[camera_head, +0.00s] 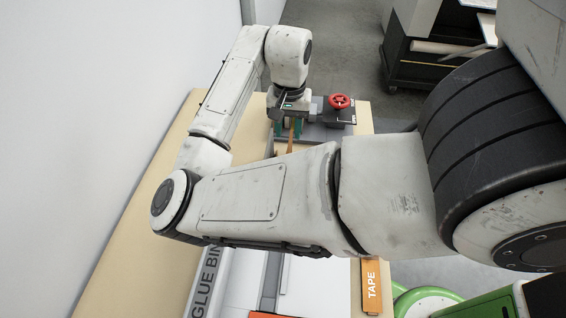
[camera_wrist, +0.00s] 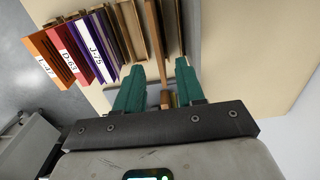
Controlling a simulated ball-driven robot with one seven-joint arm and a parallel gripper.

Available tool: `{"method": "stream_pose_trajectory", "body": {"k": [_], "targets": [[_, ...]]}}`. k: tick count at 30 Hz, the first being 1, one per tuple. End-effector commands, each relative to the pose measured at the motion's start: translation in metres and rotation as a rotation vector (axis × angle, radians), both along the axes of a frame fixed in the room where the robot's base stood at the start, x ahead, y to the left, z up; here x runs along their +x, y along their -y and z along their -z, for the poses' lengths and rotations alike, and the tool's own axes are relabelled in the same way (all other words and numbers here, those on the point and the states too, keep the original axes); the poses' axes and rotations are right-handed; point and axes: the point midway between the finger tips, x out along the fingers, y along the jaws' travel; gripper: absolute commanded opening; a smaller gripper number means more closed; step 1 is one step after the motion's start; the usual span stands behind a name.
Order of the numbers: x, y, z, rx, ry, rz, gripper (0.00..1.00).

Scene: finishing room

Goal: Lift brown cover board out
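A thin brown board (camera_wrist: 153,35) stands on edge in the wrist view and runs down between the two teal fingers of my gripper (camera_wrist: 156,68). Gaps show between the board and both fingers, so the gripper is open around it and not pressed on it. In the head view my gripper (camera_head: 290,127) is at the far end of the bench, with a brown strip (camera_head: 291,145) showing under it. The board's lower end is hidden behind the gripper body. Whether this is the cover board itself I cannot tell for sure.
Labelled spines, orange L-47 (camera_wrist: 49,58), red D-63 (camera_wrist: 71,58) and purple J-75 (camera_wrist: 95,48), stand left of the board. A red handwheel (camera_head: 340,101) is right of my gripper.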

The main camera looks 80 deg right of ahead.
Motion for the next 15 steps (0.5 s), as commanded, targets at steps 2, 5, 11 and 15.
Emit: {"method": "stream_pose_trajectory", "body": {"k": [2, 5, 11, 15], "targets": [[0.0, -0.001, 0.011, 0.001, -0.002, -0.002, 0.38], [0.0, 0.0, 0.02, 0.0, -0.001, -0.001, 0.38], [0.0, -0.001, 0.033, 0.0, -0.001, -0.002, 0.38], [-0.002, -0.003, 0.053, 0.001, -0.001, -0.002, 0.38]]}}
